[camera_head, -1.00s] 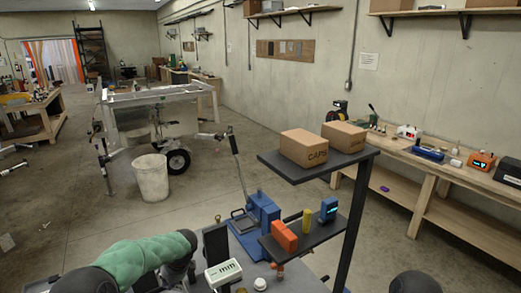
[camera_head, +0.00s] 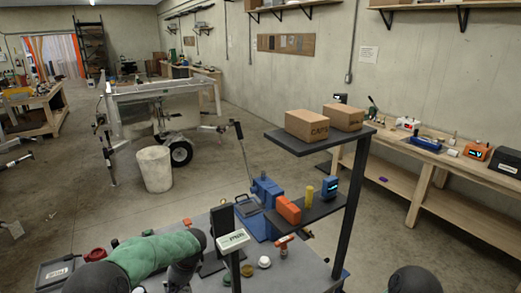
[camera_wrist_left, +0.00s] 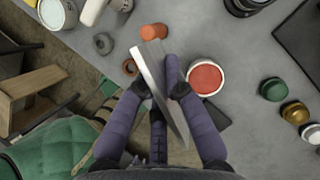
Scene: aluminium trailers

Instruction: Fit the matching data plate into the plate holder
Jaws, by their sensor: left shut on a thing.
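My left gripper (camera_wrist_left: 163,92) is shut on a thin silvery metal plate (camera_wrist_left: 152,80), seen nearly edge-on in the left wrist view between the dark fingers. The plate's face and any marking on it cannot be read. The plate is over the grey bench top (camera_wrist_left: 236,80); its height above it cannot be told. I cannot make out the plate holder for certain. My right gripper is not in view.
A red-topped round tin (camera_wrist_left: 206,78) and an orange cylinder (camera_wrist_left: 154,32) stand close to the gripper. Green (camera_wrist_left: 273,89) and brass (camera_wrist_left: 294,113) knobs are to the right. A black upright stand (camera_head: 221,225) and a white display (camera_head: 233,240) rise from the bench. A shelf (camera_head: 318,140) carries cartons.

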